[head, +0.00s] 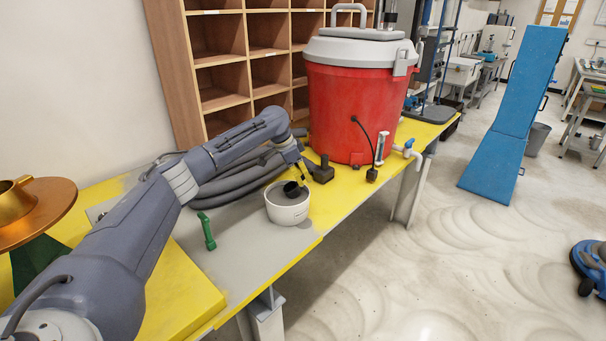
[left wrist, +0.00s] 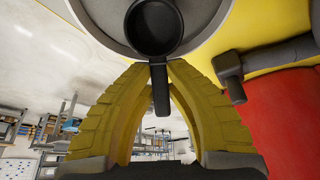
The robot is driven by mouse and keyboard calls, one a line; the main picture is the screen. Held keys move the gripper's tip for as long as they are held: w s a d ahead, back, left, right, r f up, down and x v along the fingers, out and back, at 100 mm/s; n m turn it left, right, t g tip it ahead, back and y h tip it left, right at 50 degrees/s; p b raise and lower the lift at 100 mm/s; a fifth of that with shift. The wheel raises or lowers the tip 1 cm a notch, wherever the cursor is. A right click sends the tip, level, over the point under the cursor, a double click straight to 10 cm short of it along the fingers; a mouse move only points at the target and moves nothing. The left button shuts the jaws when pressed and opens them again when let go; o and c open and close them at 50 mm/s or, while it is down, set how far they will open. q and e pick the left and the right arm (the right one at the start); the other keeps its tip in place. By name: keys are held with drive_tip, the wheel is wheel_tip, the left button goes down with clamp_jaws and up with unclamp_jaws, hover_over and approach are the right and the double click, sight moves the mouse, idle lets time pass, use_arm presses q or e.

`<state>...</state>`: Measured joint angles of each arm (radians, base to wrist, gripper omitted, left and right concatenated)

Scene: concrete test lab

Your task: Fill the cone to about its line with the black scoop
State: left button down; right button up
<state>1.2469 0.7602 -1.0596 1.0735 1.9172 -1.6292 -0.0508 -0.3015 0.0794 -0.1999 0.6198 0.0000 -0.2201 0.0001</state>
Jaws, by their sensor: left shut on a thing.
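My left gripper (head: 301,173) is over the white round tub (head: 287,212) on the table. In the left wrist view its yellow fingers (left wrist: 158,66) are shut on the handle of the black scoop (left wrist: 153,25). The scoop's round black bowl shows at the tub's opening in the head view (head: 293,189); whether it holds anything is too dark to tell. A copper-coloured, wide-rimmed piece (head: 40,212), likely the cone, stands at the left edge on a dark green body. Its inside and any line are not visible. My right gripper is not in view.
A red drum (head: 345,115) with a grey lid stands behind the tub. A black fitting (head: 323,170) and grey hose (head: 235,185) lie close by. A green-handled item (head: 207,231) lies left of the tub. Wooden shelves (head: 222,75) stand behind. The table's front edge is close.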

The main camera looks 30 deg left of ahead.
sight(294, 185)
use_arm(q)
drive_tip(key=shift+s+a+f, duration=0.1)
drive_tip(key=shift+f, duration=0.65)
drive_tip(key=shift+s+a+f, duration=0.15)
drive_tip(key=shift+a+f, duration=0.05)
drive_tip(key=shift+f, duration=0.35)
drive_tip(key=shift+s+a+f, duration=0.15)
drive_tip(key=shift+f, duration=0.35)
drive_tip(key=shift+s+a, duration=1.2)
drive_tip(key=shift+s, duration=0.1)
drive_tip(key=shift+w+d+r+g+y, duration=0.5)
drive_tip(key=shift+w+d+r, duration=0.05)
drive_tip(key=shift+d+r, duration=0.05)
drive_tip(key=shift+w+d+r+g+y, duration=0.15)
drive_tip(key=shift+r+g+y, duration=0.25)
drive_tip(key=shift+r, duration=0.3)
drive_tip(key=shift+w+d+r+g+y, duration=0.15)
drive_tip(key=shift+r+g+y, duration=0.25)
drive_tip(key=shift+r, duration=0.25)
drive_tip(key=shift+w+d+r+g+y, duration=0.15)
drive_tip(key=shift+r+g+y, duration=0.2)
drive_tip(key=shift+r, duration=0.35)
drive_tip(key=shift+r, duration=0.1)
